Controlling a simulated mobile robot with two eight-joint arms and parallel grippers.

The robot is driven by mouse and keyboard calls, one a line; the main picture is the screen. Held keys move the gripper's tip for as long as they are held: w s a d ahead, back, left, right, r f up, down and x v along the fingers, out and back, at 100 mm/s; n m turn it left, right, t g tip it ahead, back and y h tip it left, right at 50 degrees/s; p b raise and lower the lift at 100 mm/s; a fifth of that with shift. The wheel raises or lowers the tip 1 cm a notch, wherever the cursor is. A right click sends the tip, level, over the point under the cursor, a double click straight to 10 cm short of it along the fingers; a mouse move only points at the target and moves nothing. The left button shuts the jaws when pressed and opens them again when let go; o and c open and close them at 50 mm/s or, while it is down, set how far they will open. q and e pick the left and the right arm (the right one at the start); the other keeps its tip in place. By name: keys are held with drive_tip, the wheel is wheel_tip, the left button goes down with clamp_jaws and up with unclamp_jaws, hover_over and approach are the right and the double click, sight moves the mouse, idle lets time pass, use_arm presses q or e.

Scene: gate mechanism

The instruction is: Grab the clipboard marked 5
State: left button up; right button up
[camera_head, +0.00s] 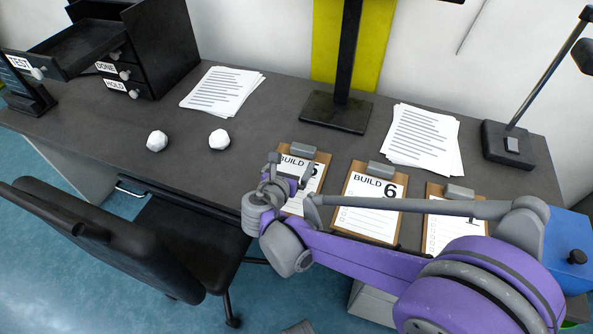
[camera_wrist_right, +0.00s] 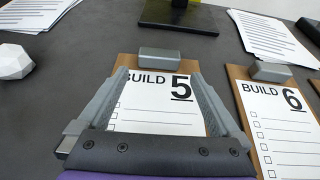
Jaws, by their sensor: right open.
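The clipboard marked 5 (camera_wrist_right: 160,90) lies flat on the dark desk, a brown board with a white "BUILD 5" sheet and a grey clip at its top. In the head view the clipboard marked 5 (camera_head: 312,172) is partly covered by my right gripper (camera_head: 290,175). In the right wrist view my right gripper (camera_wrist_right: 157,100) is open, its two grey fingers spread over the left and right sides of that board, with nothing held. I cannot tell how high the fingers are above it. My left gripper does not show.
The clipboard marked 6 (camera_head: 370,202) lies just right of it, and another clipboard (camera_head: 440,228) lies further right, partly behind my arm. A monitor stand (camera_head: 337,112), paper stacks (camera_head: 222,92), two crumpled balls (camera_head: 219,139) and black drawers (camera_head: 160,50) stand on the desk. A black chair (camera_head: 110,235) is in front.

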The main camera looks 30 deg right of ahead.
sight(302, 151)
drive_tip(key=x, duration=0.3)
drive_tip(key=shift+f, duration=0.1)
drive_tip(key=b+x, duration=0.2)
drive_tip(key=x, duration=0.2)
drive_tip(key=shift+w+d+f, duration=0.15)
drive_tip(key=shift+w+f, duration=0.05)
drive_tip(key=shift+f, duration=0.1)
drive_tip(key=shift+w+d+f, duration=0.1)
drive_tip(key=shift+w+d, duration=0.2)
drive_tip(key=c, duration=1.2)
drive_tip(key=shift+o, duration=0.2)
